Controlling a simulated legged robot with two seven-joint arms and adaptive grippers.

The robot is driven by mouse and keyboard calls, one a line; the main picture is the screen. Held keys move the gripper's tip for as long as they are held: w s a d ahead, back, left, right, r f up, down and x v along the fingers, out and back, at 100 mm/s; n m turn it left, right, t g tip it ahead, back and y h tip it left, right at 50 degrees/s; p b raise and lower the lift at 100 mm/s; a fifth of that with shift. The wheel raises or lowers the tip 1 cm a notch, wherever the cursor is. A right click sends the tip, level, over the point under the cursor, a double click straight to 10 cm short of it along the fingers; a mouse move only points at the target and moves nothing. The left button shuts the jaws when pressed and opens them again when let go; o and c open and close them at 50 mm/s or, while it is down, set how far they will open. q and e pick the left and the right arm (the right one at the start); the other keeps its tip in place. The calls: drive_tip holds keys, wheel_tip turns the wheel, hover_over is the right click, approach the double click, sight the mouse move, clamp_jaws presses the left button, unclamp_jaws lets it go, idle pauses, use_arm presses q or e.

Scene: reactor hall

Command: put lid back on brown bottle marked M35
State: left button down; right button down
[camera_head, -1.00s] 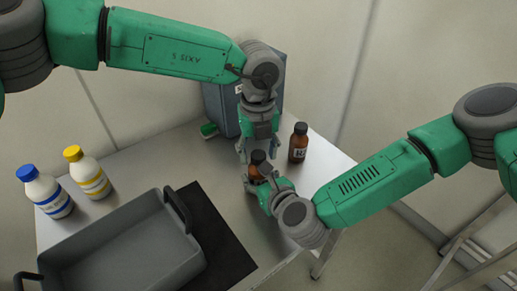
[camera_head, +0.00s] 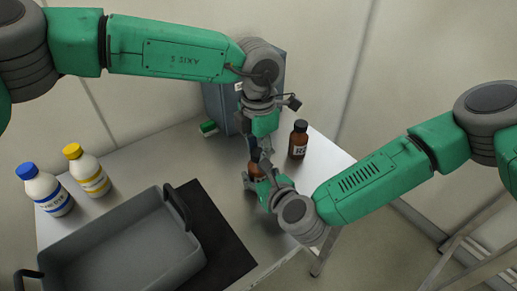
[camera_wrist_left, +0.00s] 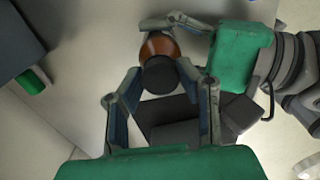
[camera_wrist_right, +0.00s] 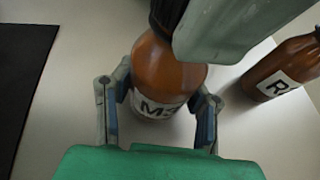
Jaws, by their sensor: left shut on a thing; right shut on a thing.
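The brown bottle marked M35 (camera_wrist_right: 168,75) stands on the table, its label partly showing in the right wrist view. My right gripper (camera_head: 256,182) is shut around its body. The black lid (camera_wrist_left: 160,75) is at the bottle's mouth; its ribbed side also shows in the right wrist view (camera_wrist_right: 166,14). My left gripper (camera_head: 257,155) is above the bottle, shut on the lid from both sides. One left finger hides part of the bottle's neck in the right wrist view. I cannot tell whether the lid is threaded tight. The head view shows little of the bottle (camera_head: 256,170).
Another brown bottle, its label starting with R (camera_head: 299,140), stands close to the right. A grey tray (camera_head: 120,245) and black mat (camera_head: 222,235) lie front left. White bottles with blue (camera_head: 46,190) and yellow (camera_head: 87,171) caps stand left. A grey-blue case (camera_head: 214,105) stands behind.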

use_arm(q)
drive_tip(key=m, duration=0.7)
drive_tip(key=shift+w, duration=0.1)
drive_tip(key=m, duration=0.4)
drive_tip(key=c, duration=1.1)
unclamp_jaws()
wheel_tip(320, 180, up, 12)
use_arm(e)
drive_tip(key=c, duration=0.8)
unclamp_jaws()
use_arm(q)
drive_tip(key=shift+w+f, duration=0.1)
